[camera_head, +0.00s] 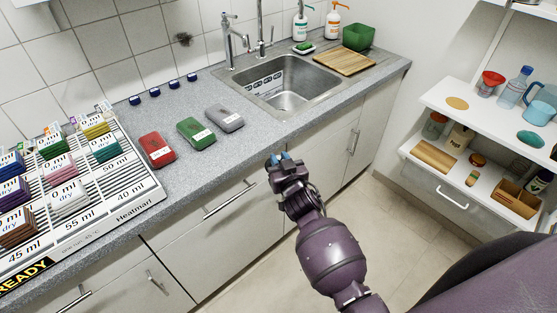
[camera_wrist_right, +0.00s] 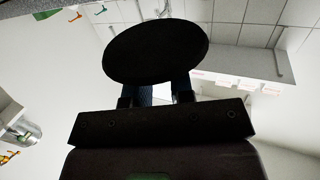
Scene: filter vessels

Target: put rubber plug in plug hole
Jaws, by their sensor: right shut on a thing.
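My right gripper (camera_head: 284,160) shows in the head view in front of the counter's front edge, to the front of the sink. In the right wrist view the blue fingers of this gripper (camera_wrist_right: 160,92) are shut on a black round disc, the rubber plug (camera_wrist_right: 156,51). The plug hides much of that view. In the head view I cannot make out the plug clearly at the fingertips. The steel sink (camera_head: 318,82) is set in the counter behind the gripper, apart from it. The plug hole in its floor is too small to tell clearly. My left gripper is not in view.
Red (camera_head: 157,149), green (camera_head: 196,132) and grey (camera_head: 225,117) cases lie on the counter left of the sink. A tall faucet (camera_head: 229,45) stands behind the sink. A wooden board (camera_head: 344,61) and green box (camera_head: 358,37) are at its right. A striped rack (camera_head: 125,187) is far left.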

